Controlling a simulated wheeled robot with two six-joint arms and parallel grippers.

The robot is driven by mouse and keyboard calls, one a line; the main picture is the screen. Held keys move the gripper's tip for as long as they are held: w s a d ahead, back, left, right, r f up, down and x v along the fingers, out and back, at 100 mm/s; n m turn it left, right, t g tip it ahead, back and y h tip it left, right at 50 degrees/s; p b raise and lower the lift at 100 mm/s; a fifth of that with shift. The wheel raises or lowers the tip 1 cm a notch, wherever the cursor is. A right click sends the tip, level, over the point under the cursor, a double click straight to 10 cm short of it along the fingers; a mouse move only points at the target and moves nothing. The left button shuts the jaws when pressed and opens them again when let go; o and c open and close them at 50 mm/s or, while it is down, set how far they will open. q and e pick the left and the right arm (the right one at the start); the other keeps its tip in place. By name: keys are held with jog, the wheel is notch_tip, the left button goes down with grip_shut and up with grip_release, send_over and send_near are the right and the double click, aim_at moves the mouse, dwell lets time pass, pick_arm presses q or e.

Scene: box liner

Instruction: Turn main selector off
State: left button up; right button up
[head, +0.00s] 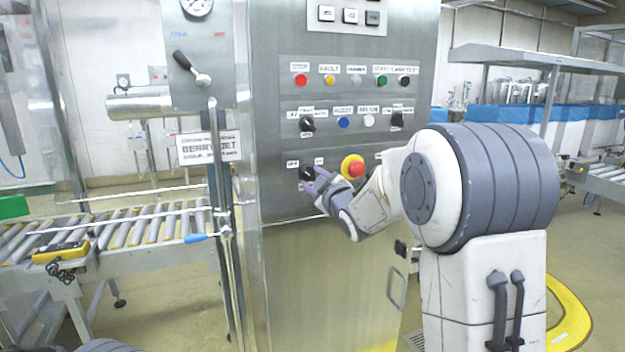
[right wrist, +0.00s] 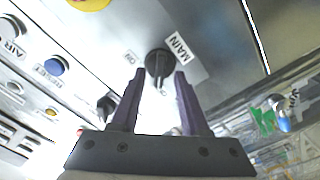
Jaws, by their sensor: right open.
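The main selector is a black rotary knob (head: 306,174) low on the left of the steel control panel, below an OFF label. In the right wrist view the knob (right wrist: 158,64) sits beside the MAIN label, with an ON label nearby. My right gripper (head: 316,180) is at the knob and partly covers it in the head view. In the right wrist view my right gripper (right wrist: 160,78) is open, with one fingertip on each side of the knob. I cannot tell whether the fingers touch it. My left gripper is out of view.
A red emergency button on a yellow base (head: 353,167) is just right of the knob. Above are other selectors (head: 306,124), a blue button (head: 343,122) and a row of coloured buttons. A lever with a blue handle (head: 200,238) and a roller conveyor (head: 120,232) stand left.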

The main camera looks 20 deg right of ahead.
jog(key=s+b, duration=0.1)
jog(key=s, duration=0.8)
jog(key=shift+s, duration=0.3)
jog(key=shift+d, duration=0.1)
